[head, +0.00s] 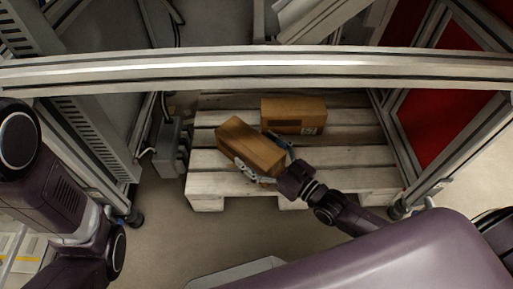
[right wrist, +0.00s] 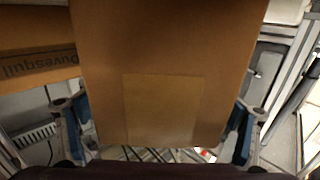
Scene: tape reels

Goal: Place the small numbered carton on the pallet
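A brown carton (head: 249,146) sits between the fingers of my right gripper (head: 262,156), tilted, over the wooden pallet (head: 207,187). In the right wrist view the carton (right wrist: 160,50) fills the middle, with a lighter rectangular patch on its near face. The blue finger pads lie against its two sides, so the gripper looks shut on it. No number is readable on it. Whether its underside touches the pallet is hidden. My left arm shows at the left of the head view, but its gripper is not in view.
A second brown carton (head: 293,115) with a small label lies on the pallet behind; printed lettering shows on it in the right wrist view (right wrist: 40,68). A metal crossbar (head: 250,70) spans above. Frame posts stand at both sides. Bare slats lie at the pallet's right.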

